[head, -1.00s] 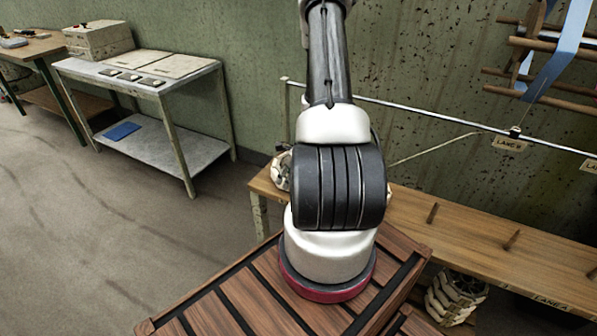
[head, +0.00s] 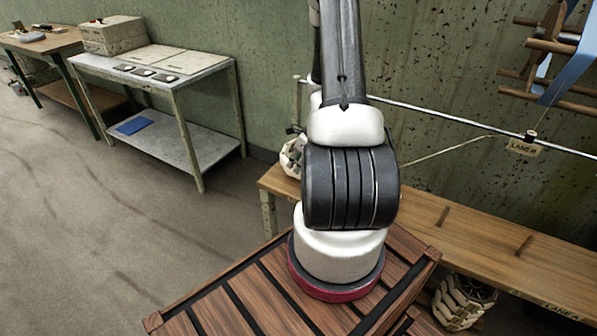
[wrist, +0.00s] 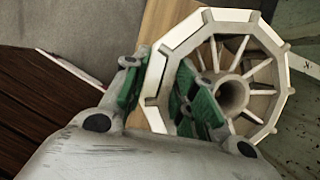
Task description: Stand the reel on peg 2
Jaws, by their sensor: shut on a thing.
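A pale, many-sided reel with spokes and a round hub (wrist: 232,92) fills the right of the wrist view. My gripper (wrist: 162,88) is shut on the reel's rim, with green-padded fingers on either side of it. In the head view a small part of the reel (head: 291,157) shows left of my arm, over the bench's left end; my arm hides the rest and my gripper. I cannot read which is peg 2.
A metal rod (head: 450,117) with a hanging lane tag (head: 524,149) runs above the bench. A wooden rack with blue ribbon (head: 563,65) hangs at upper right. A grey table (head: 160,66) stands at left; the floor between is clear.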

